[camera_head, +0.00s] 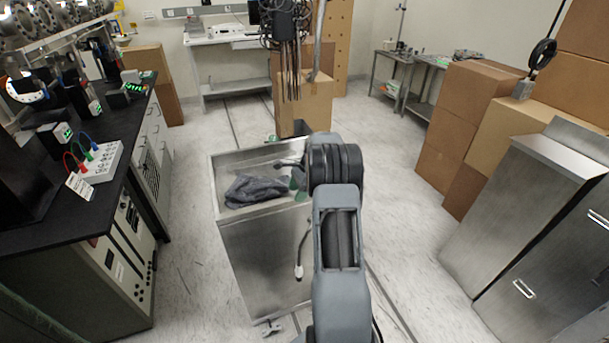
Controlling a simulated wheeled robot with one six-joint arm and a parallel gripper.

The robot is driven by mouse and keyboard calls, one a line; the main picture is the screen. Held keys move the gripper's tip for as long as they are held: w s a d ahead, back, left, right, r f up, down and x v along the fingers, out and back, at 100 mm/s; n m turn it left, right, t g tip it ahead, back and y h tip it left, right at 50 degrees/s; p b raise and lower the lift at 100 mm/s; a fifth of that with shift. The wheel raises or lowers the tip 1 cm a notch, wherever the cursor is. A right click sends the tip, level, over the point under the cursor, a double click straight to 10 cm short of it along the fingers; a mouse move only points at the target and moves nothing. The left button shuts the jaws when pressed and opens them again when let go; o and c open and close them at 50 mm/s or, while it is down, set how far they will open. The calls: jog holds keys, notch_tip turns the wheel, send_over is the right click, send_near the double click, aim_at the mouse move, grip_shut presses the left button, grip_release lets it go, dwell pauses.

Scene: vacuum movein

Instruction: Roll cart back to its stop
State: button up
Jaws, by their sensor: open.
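The cart (262,262) is an open-topped steel box in the middle of the floor, with a grey crumpled cloth (256,190) inside it. A caster shows at its lower front corner. My arm reaches up in front of the cart's right side and hides much of that side. At the arm's far end, a small dark part of my gripper (289,164) juts left over the cart's open top. It is open, and nothing is seen held in it. I cannot tell whether it touches the cart. No clear stop for the cart can be made out.
A black-topped bench (110,170) with instruments stands at left. Cardboard boxes (465,120) and steel cabinets (540,215) line the right. A large box (304,104) stands behind the cart. Floor strips run to the back desk (228,66). Bare floor lies on both sides of the cart.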

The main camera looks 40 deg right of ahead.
jog(key=v, duration=1.2)
jog(key=shift+f, duration=0.1)
notch_tip(320, 180, down, 4)
jog(key=s+n+h, duration=0.1)
jog(key=s+n, duration=0.1)
jog(key=n, duration=0.3)
jog(key=s+a+r+n+t+h, duration=0.1)
jog(key=s+a+n, duration=0.4)
jog(key=a, duration=0.5)
jog(key=s+a+r+n+t+h, duration=0.1)
jog(key=s+a+r+n, duration=0.2)
jog(key=s+a+n, duration=0.3)
jog(key=s+a+r+n+h, duration=0.1)
jog(key=s+a+r+n, duration=0.2)
jog(key=a, duration=1)
jog(key=s+n, duration=0.2)
jog(key=s, duration=0.3)
jog(key=shift+a+t, duration=0.4)
